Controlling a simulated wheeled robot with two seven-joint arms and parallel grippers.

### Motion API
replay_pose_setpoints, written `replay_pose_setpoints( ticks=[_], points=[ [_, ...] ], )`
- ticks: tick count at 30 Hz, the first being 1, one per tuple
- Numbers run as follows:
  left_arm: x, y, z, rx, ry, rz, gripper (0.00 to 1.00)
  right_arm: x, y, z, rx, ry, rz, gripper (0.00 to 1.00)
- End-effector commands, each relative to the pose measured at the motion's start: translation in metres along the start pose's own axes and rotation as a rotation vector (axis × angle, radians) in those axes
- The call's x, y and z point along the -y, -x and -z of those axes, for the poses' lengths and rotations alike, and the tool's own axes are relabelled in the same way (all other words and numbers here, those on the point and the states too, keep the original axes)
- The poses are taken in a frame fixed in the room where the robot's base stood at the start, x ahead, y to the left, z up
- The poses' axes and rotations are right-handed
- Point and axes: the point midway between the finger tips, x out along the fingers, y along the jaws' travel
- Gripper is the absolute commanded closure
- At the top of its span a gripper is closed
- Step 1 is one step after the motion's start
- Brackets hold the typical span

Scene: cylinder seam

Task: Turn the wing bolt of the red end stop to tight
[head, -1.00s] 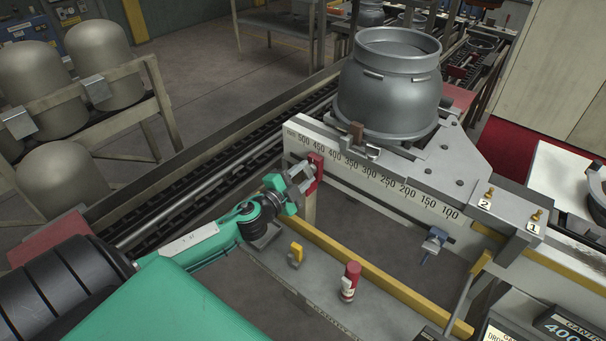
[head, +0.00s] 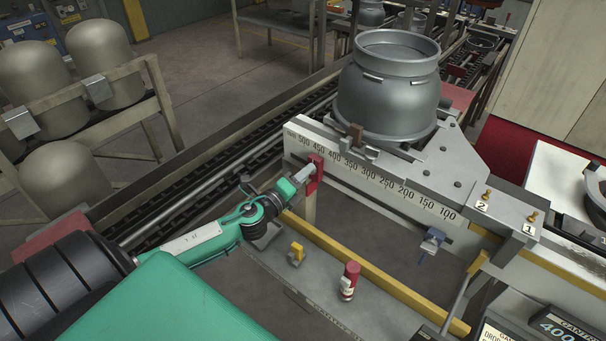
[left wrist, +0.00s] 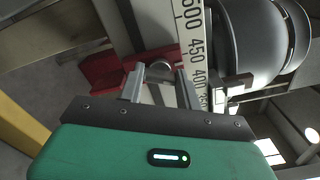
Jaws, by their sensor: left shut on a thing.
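The red end stop (head: 316,170) sits on the white scale rail (head: 375,177), near the 450 mark. It also shows behind my fingers in the left wrist view (left wrist: 104,68). My left gripper (head: 302,176) is at the front face of the end stop. In the left wrist view my left gripper (left wrist: 160,76) has its two fingers on either side of the grey wing bolt (left wrist: 160,71) and is shut on it. The fingers hide most of the bolt in the head view, so its tightness cannot be read. My right gripper is not in view.
A large grey vessel (head: 388,95) stands on the plate behind the rail. A blue clamp (head: 432,241) hangs farther right along the rail. A red bottle (head: 349,281) and a yellow item (head: 296,254) stand on the lower shelf, beside a yellow bar (head: 375,276).

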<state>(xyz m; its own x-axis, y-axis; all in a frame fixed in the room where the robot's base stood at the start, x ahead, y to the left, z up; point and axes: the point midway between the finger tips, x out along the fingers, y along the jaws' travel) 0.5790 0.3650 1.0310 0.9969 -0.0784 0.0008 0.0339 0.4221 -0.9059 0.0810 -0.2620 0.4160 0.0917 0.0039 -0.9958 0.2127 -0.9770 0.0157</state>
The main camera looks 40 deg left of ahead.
Motion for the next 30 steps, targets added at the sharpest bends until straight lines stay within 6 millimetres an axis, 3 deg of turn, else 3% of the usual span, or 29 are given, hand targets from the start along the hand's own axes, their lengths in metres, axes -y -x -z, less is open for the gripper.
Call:
replay_pose_setpoints(
  ticks=[18,30],
  points=[
    [0.001,0.000,0.000,-0.002,-0.581,-0.002,0.88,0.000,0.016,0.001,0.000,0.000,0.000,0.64],
    [0.000,0.001,0.001,-0.004,-0.866,-0.002,0.88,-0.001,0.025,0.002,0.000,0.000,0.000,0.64]
  ],
)
